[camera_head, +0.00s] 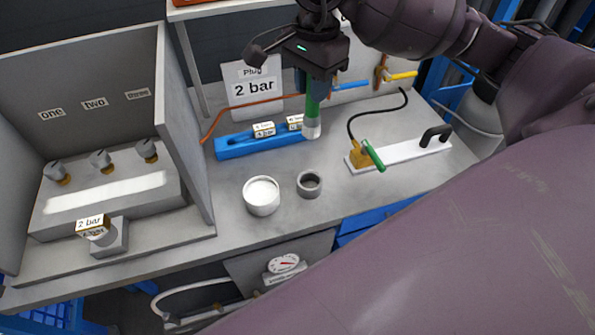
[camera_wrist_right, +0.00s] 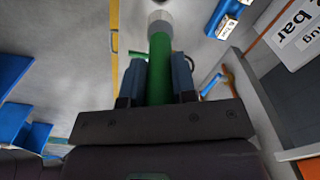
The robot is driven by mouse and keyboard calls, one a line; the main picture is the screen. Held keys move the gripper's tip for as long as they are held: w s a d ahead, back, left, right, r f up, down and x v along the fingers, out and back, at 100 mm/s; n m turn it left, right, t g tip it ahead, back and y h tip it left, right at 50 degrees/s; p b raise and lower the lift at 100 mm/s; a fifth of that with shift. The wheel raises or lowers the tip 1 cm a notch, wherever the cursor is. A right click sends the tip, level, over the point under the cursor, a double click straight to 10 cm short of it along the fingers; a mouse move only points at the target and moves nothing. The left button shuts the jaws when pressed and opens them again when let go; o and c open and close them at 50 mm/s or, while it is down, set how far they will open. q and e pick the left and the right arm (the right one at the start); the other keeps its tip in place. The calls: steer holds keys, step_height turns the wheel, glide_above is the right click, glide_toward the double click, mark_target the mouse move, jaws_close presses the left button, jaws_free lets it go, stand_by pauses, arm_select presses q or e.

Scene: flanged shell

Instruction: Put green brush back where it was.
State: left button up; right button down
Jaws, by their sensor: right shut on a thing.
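The green brush (camera_head: 313,100) is in my right gripper (camera_head: 315,84), which is shut on its handle. It hangs upright with its pale tip down, above the table behind the grey cup. The right wrist view also shows the brush (camera_wrist_right: 160,65) between the two fingers of my right gripper (camera_wrist_right: 160,80), with its whitish tip pointing away. A small dark-mouthed grey cup (camera_head: 309,184) and a white-filled cup (camera_head: 262,195) stand empty of any brush on the table. I cannot tell whether the brush tip touches the table. My left gripper is not in view.
A blue holder (camera_head: 262,141) with small labelled blocks lies just left of the brush. A white plate (camera_head: 400,153) with a black handle, brass fitting and green lever lies to the right. A "Plug 2 bar" sign (camera_head: 252,85) stands behind. A grey panelled box (camera_head: 120,195) fills the left.

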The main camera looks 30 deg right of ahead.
mark_target(314, 116)
steer(key=shift+w+d+r, duration=0.1)
steer(key=shift+d+r, duration=0.05)
steer(key=shift+r, duration=0.15)
steer(key=f, duration=0.5)
steer(key=shift+s+f, duration=0.15)
steer(key=shift+s, duration=0.1)
step_height(314, 116, down, 15)
steer(key=shift+r, duration=0.2)
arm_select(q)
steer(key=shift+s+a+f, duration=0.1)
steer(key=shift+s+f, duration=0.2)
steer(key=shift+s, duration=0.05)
arm_select(e)
steer(key=c, duration=0.9)
jaws_free()
steer(key=shift+w, duration=0.1)
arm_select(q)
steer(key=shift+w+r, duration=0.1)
arm_select(e)
steer(key=shift+r, duration=0.1)
